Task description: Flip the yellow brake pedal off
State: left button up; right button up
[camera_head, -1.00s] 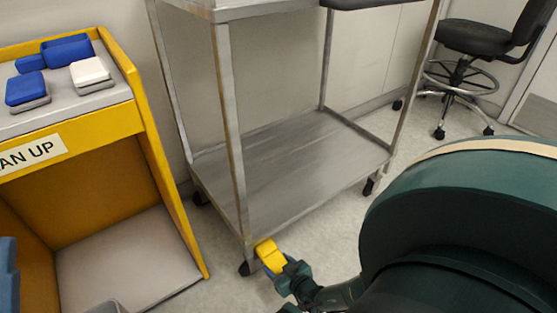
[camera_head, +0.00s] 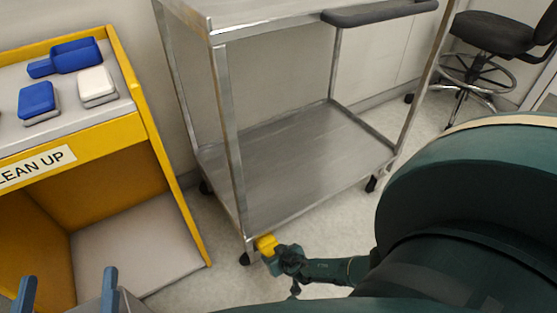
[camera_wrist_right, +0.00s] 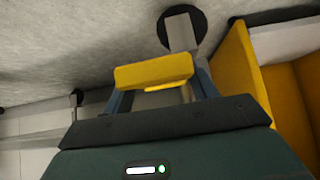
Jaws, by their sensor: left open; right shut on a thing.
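The yellow brake pedal (camera_head: 265,243) is at the near bottom corner of the metal cart (camera_head: 290,172), beside a black caster (camera_head: 245,258). My right gripper (camera_head: 272,257) reaches it from the right, low over the floor, and is shut on it. In the right wrist view the pedal (camera_wrist_right: 150,72) lies across the fingers (camera_wrist_right: 162,92), with a round dark wheel (camera_wrist_right: 182,32) behind it. The gripper hides part of the pedal in the head view. My left gripper (camera_head: 68,290) is open and empty at the bottom left, with two blue-grey fingers apart.
A yellow clean-up stand (camera_head: 150,120) at the left holds blue and white items on top. A black stool (camera_head: 490,35) stands at the back right. Floor is clear between stand and cart. My large green arm link fills the lower right.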

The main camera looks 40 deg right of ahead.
pick_arm(q)
jog(key=shift+w+a+r+m+p, duration=0.15)
jog(key=shift+a+m+p, duration=0.15)
jog(key=shift+p, duration=0.4)
pick_arm(e)
jog(key=shift+w+r+g, duration=0.2)
jog(key=shift+r+g, duration=0.15)
jog(key=shift+g, duration=0.05)
jog(key=o, duration=1.4)
jog(key=shift+s, duration=0.1)
jog(key=shift+s+r, duration=0.1)
jog(key=shift+r, duration=0.05)
jog(key=p+v, duration=0.5)
jog(key=v, duration=0.1)
jog(key=shift+r, duration=0.2)
pick_arm(q)
jog(key=a+g+y+p, duration=0.1)
jog(key=y+p, duration=0.1)
jog(key=a+n+g+y+p, duration=0.1)
jog(key=g+y+p, duration=0.1)
jog(key=shift+s+a, duration=0.2)
pick_arm(e)
jog(key=v, duration=0.6)
jog(key=shift+s+r, duration=0.15)
jog(key=shift+s, duration=0.05)
